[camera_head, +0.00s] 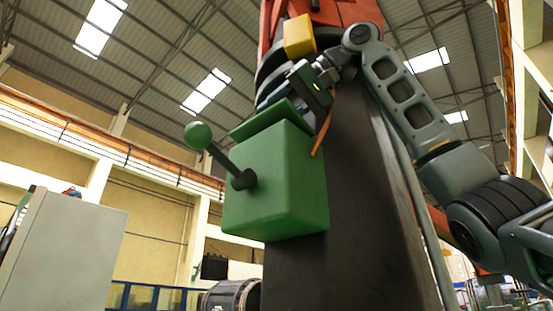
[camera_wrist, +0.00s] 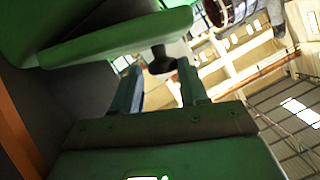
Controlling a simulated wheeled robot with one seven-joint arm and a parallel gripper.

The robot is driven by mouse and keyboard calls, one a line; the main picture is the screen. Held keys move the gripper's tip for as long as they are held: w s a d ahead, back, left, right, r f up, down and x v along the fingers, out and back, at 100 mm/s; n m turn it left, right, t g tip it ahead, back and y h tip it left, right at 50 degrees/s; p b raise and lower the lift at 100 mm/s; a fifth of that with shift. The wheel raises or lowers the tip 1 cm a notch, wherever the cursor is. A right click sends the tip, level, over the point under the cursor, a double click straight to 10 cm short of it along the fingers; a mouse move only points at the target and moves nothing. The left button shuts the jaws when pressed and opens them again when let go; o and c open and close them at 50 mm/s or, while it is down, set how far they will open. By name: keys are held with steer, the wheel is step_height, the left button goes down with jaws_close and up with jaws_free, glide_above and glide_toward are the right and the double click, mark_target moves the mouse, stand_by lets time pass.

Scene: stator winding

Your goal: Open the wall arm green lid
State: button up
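A green box (camera_head: 275,190) is fixed to the face of a dark column. Its green lid (camera_head: 268,117) sits along the top and looks tilted, with its far edge raised. A lever (camera_head: 219,158) with a green ball end sticks out of the box's left face. My gripper (camera_head: 268,100) is just above and behind the lid, its fingertips partly hidden by it. In the wrist view, my gripper's two fingers (camera_wrist: 161,88) are apart with nothing held between them. The lid (camera_wrist: 120,40) is just beyond the fingertips; I cannot tell whether they touch it.
The dark column (camera_head: 355,200) stands right behind the box, with an orange machine part (camera_head: 335,12) above it. An orange cable (camera_head: 322,132) hangs beside the lid. A pale cabinet (camera_head: 62,245) stands at lower left. The space left of the lever is open.

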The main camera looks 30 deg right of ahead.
steer(key=o, duration=0.3)
steer(key=shift+b+v, duration=0.8)
steer(key=shift+v, duration=3.1)
steer(key=shift+f, duration=0.1)
